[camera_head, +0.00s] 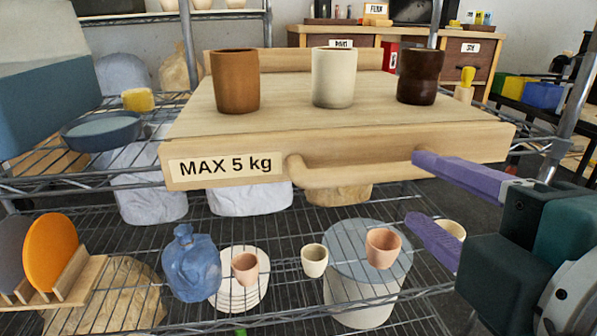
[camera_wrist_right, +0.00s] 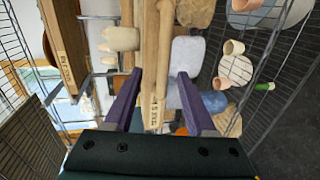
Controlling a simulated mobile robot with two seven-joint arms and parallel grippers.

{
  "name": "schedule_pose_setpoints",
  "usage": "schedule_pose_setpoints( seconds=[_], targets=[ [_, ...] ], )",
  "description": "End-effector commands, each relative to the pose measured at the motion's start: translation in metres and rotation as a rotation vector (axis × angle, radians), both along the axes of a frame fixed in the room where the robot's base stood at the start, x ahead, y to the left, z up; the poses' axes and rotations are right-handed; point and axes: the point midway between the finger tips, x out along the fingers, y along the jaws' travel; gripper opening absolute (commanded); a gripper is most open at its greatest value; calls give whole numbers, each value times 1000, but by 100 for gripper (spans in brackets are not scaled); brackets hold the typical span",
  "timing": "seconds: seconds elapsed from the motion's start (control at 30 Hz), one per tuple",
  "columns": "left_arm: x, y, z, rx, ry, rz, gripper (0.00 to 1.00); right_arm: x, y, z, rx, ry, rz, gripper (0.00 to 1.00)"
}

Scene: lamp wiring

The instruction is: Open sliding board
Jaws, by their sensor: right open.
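The sliding board (camera_head: 270,125) is a pale wooden board on the wire shelf, with a "MAX 5 kg" label on its front edge. A rounded wooden handle (camera_head: 350,175) runs along that front edge. Three cups stand on the board: brown (camera_head: 236,82), cream (camera_head: 334,78) and dark brown (camera_head: 420,78). My right gripper (camera_head: 412,188) is open at the handle's right end, one purple finger above handle height and one below. In the right wrist view, the board's wood (camera_wrist_right: 152,75) shows between the spread fingers (camera_wrist_right: 159,92); contact cannot be told. My left gripper is out of view.
The lower wire shelf holds a blue vase (camera_head: 191,265), small cups, stacked plates (camera_head: 240,290), a round grey-topped stand (camera_head: 345,250) and a rack with an orange plate (camera_head: 52,252). A blue pan (camera_head: 98,132) sits left of the board. Metal posts flank the shelf.

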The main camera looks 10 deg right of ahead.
Motion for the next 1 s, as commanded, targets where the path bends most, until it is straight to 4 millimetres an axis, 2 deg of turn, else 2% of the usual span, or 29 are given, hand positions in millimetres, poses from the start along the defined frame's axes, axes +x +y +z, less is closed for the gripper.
schedule_pose_setpoints(
  seconds=[0.03, 0.27, 0.7, 0.83, 1.0],
  targets=[
    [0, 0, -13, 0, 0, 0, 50, 1, 2, -11, -14, -10, 10, 56],
    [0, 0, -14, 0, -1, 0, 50, 13, 4, -12, -30, -24, 21, 56],
    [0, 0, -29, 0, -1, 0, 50, 84, 6, -27, -28, -21, 19, 56],
    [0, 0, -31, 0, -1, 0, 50, 94, 6, -29, -27, -20, 19, 56],
    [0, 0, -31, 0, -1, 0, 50, 98, 7, -30, -27, -19, 20, 56]
  ],
)
